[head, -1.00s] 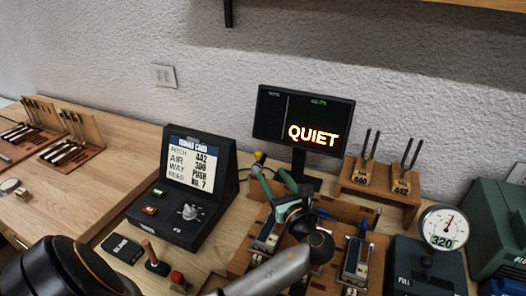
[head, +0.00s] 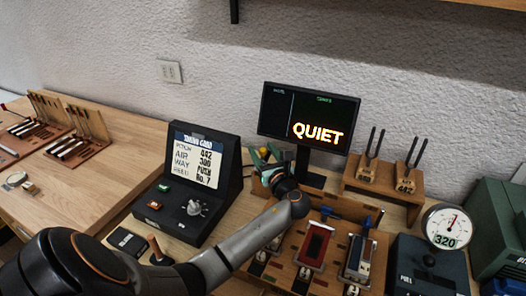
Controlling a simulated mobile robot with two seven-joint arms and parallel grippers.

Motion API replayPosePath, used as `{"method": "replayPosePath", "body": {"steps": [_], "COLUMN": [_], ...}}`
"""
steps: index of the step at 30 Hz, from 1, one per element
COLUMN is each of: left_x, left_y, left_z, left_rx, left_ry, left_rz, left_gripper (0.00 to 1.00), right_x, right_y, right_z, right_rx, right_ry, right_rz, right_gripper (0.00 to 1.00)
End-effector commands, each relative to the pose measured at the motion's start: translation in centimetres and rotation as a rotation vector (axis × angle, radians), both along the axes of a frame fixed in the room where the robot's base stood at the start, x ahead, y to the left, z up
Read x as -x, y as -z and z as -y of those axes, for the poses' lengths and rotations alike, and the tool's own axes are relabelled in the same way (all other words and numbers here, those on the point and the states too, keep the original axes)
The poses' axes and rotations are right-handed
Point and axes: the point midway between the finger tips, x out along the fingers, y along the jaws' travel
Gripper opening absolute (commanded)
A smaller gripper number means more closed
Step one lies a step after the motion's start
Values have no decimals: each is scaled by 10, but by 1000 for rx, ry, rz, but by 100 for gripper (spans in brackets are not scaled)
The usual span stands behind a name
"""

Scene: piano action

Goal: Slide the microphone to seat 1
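My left gripper (head: 265,158) reaches over the wooden bench block (head: 345,207) to its back left, below and left of the screen. Its green fingers point away from me, and a small yellow-tipped thing (head: 263,153), perhaps the microphone, shows between or just behind them. I cannot tell whether the fingers touch it or how far apart they are. My wrist and forearm hide part of the block's left side. Seat numbers cannot be read. My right gripper is not in view.
A screen (head: 331,107) reading QUIET stands behind the block. A black console with a card (head: 196,160) is on the left. Tuning forks on a wooden stand (head: 385,182) and a gauge reading 320 (head: 447,228) are on the right. Reed-like parts (head: 315,245) sit in the block.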

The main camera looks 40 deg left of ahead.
Motion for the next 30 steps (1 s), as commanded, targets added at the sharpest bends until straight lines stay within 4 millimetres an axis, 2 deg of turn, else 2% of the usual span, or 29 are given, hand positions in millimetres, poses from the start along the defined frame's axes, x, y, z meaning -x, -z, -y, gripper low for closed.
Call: {"method": "replayPosePath", "body": {"steps": [2, 15, 30], "left_x": [0, 0, 0], "left_y": [0, 0, 0], "left_z": [0, 1, 1], "left_rx": [0, 0, 0], "left_ry": [0, 0, 0], "left_rz": [0, 0, -1], "left_gripper": [49, 0, 0], "right_x": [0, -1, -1], "right_y": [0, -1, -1], "right_z": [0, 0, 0], "right_rx": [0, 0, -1], "right_ry": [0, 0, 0], "right_rz": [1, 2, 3], "right_gripper": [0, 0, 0]}}
